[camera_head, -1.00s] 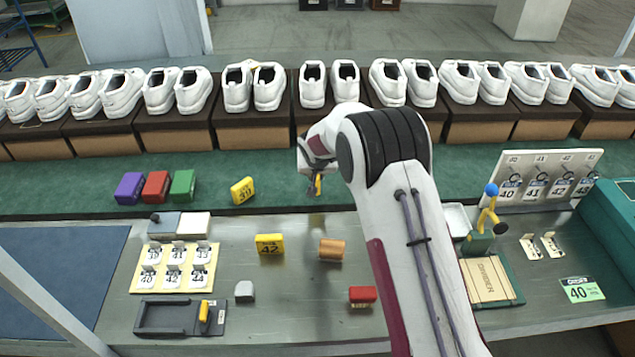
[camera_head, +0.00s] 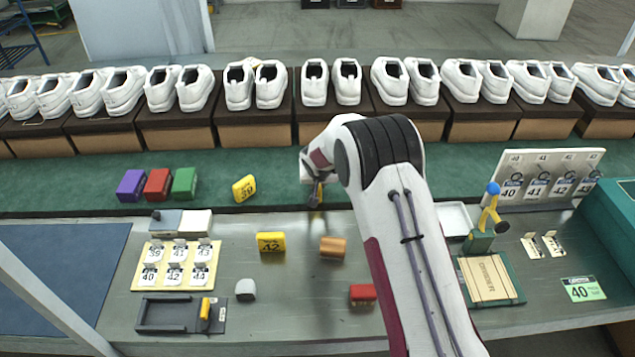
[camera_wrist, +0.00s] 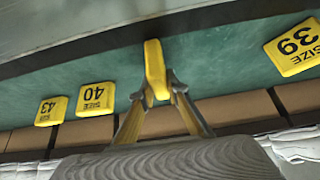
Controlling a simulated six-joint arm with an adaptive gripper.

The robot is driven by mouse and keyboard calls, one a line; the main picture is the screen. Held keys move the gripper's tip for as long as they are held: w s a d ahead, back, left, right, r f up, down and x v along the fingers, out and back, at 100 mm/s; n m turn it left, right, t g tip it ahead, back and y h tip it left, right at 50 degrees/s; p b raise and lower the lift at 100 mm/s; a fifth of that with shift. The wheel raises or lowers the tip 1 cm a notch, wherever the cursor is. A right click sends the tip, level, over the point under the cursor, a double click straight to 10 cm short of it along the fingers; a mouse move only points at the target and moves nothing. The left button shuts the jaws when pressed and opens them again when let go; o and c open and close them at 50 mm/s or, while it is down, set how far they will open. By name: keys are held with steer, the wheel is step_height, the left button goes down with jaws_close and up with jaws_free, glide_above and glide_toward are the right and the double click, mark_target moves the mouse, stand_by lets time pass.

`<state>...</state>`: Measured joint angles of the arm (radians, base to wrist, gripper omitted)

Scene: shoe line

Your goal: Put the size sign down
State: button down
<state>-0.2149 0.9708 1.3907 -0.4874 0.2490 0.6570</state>
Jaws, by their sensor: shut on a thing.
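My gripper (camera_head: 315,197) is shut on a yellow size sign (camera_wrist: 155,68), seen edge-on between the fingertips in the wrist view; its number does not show. In the head view the gripper hangs near the front edge of the green strip (camera_head: 410,190); whether the sign touches the surface I cannot tell. A yellow size 39 sign (camera_head: 244,188) stands on the green strip to the left. In the wrist view, a size 40 sign (camera_wrist: 96,98) and a size 43 sign (camera_wrist: 51,111) are on the strip; my arm hides them in the head view.
White shoes on brown boxes (camera_head: 255,130) line the back of the strip. Purple, red and green blocks (camera_head: 157,185) sit left. A yellow 42 sign (camera_head: 271,242) and an orange-brown block (camera_head: 333,248) are on the grey bench. A blue-headed yellow figure (camera_head: 490,210) stands right.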

steer(key=shift+f, duration=0.15)
steer(key=c, duration=2)
jaws_free()
steer(key=shift+r, duration=0.2)
steer(key=shift+s+r, duration=0.4)
steer(key=shift+r, duration=0.2)
steer(key=shift+v, duration=5.25)
